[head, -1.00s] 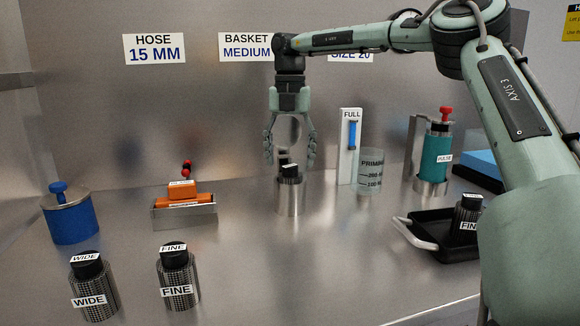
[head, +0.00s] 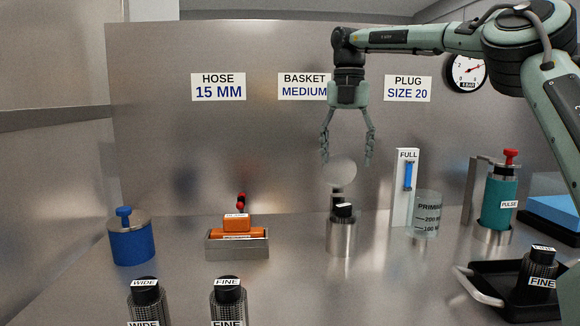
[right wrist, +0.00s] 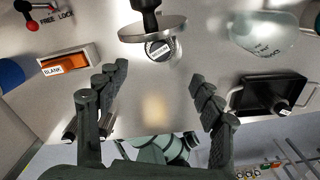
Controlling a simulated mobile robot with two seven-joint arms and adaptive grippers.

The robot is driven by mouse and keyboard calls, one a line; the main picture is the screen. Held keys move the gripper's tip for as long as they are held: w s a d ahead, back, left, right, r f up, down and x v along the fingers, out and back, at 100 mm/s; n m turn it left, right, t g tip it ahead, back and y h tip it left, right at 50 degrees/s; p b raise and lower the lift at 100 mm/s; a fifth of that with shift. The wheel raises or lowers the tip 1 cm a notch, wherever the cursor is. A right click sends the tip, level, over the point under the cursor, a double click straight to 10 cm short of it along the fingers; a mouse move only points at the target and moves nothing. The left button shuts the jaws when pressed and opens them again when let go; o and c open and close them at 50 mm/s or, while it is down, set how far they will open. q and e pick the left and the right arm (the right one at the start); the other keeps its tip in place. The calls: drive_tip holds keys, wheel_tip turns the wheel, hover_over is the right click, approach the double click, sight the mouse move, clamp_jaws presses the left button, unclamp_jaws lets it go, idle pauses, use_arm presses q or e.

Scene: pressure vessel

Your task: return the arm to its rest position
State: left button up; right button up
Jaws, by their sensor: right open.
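My right arm (head: 420,40) reaches in from the right across the upper part of the head view. Its gripper (head: 347,158) hangs fingers down above the small metal cup (head: 341,236) with a black-topped insert. The fingers are spread and nothing is between them. A pale round disc (head: 341,173) shows just below the fingertips, above the cup. In the right wrist view the open fingers (right wrist: 160,95) point toward the bench, with a metal disc (right wrist: 152,28) on a black stem beyond them. My left gripper is not in view.
A blue pot (head: 131,244) and an orange block in a metal holder (head: 237,253) stand left. FINE (head: 229,302) and WIDE (head: 147,302) baskets stand in front. A gauge (head: 405,190), beaker (head: 427,215), teal cylinder (head: 498,205) and black tray (head: 490,293) stand right.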

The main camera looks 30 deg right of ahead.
sight(344, 205)
wheel_tip(344, 205, down, 12)
drive_tip(key=shift+r, duration=0.1)
wheel_tip(344, 205, up, 2)
drive_tip(key=shift+r, duration=0.5)
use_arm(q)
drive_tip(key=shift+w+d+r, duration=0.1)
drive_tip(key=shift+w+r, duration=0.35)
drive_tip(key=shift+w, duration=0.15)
use_arm(e)
drive_tip(key=shift+r, duration=0.1)
